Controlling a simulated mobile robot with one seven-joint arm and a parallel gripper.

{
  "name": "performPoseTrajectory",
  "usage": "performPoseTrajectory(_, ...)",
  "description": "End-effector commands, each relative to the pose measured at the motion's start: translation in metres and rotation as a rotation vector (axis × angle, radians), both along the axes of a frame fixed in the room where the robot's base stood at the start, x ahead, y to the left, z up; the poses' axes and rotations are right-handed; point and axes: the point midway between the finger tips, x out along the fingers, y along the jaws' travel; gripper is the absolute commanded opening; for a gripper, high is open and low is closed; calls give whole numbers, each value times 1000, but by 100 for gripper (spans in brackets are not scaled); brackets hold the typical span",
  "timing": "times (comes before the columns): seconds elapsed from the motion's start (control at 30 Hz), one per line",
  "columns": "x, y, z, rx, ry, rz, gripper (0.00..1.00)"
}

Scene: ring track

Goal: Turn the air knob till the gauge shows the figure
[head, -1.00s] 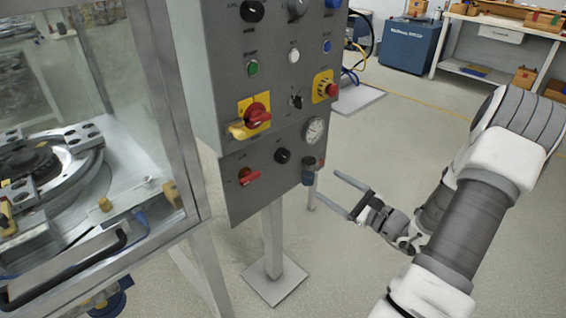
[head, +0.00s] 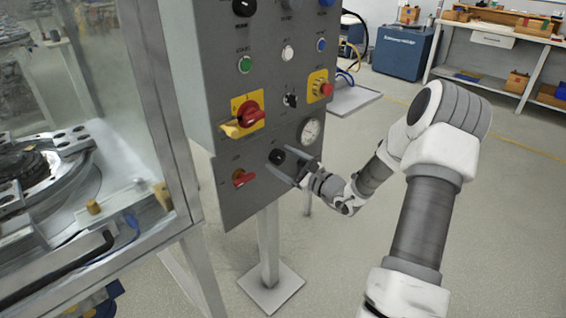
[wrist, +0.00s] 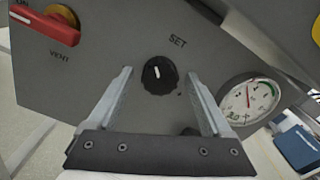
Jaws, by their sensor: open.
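The air knob is a round black knob (wrist: 158,75) marked SET on the lower grey panel, its white line pointing nearly straight up in the wrist view. It also shows in the head view (head: 277,156). My gripper (wrist: 159,80) is open, with one finger on each side of the knob in the wrist view. I cannot tell whether the fingertips reach past its face. In the head view my gripper (head: 287,169) is at the panel by the knob. The round white gauge (wrist: 249,103) is right of the knob; its figures are too small to read surely.
A red VENT lever (wrist: 45,27) is left of the knob. Above are a red-and-yellow switch (head: 248,114), a selector (head: 290,100) and a red emergency button (head: 326,89). A glazed machine cabinet (head: 155,120) stands left. Open floor lies right of the panel.

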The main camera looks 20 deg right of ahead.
Motion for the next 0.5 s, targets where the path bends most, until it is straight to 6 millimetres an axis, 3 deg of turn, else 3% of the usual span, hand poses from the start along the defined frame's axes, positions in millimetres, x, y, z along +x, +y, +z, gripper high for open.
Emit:
performPoseTrajectory(0.27, 1, 0, 0, 1, 0, 0, 82)
performPoseTrajectory(0.5, 1, 0, 0, 0, 0, 0, 39)
